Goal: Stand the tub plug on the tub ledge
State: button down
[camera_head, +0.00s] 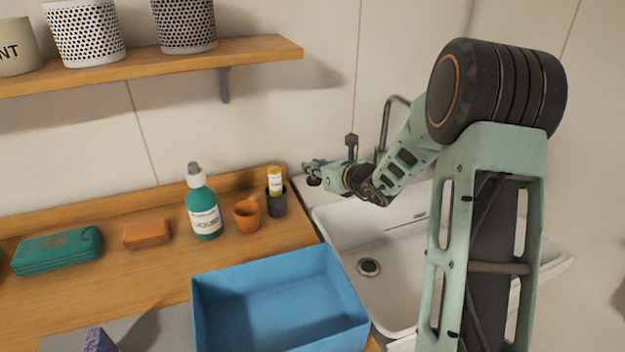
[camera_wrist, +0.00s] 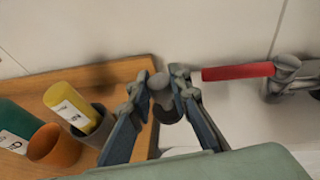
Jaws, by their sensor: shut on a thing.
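The tub plug (camera_wrist: 163,103) is a small dark piece with a grey rounded knob. In the wrist view it sits between the two fingertips of my gripper (camera_wrist: 160,88), which is shut on it. In the head view my gripper (camera_head: 318,172) reaches over the back left corner of the white tub (camera_head: 335,222), with the dark plug (camera_head: 313,181) at its tip. The pale tub ledge (camera_head: 306,190) lies below and beside the plug. I cannot tell whether the plug touches it.
A dark cup (camera_head: 277,204) with a yellow tube (camera_head: 274,178), an orange cup (camera_head: 247,214) and a green bottle (camera_head: 204,208) stand left. A red bar (camera_wrist: 237,72) and grey tap fitting (camera_wrist: 287,68) are right in the wrist view. A blue bin (camera_head: 282,290) is in front.

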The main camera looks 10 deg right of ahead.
aim_at(317, 180)
jog(key=shift+w+a+f, duration=0.15)
jog(key=shift+w+f, duration=0.75)
jog(key=shift+f, duration=0.15)
jog(key=shift+w+f, duration=0.15)
jog(key=shift+f, duration=1.5)
jog(key=shift+f+b, duration=0.25)
jog(key=shift+b, duration=0.15)
jog(key=c, duration=1.8)
grip_release()
jog(key=shift+r, duration=0.1)
jog(key=shift+r, duration=0.1)
jog(key=shift+r+p, duration=0.2)
jog(key=shift+p, duration=0.25)
jog(key=v, duration=1.2)
jog(key=shift+f+b, duration=0.15)
jog(key=shift+b, duration=0.15)
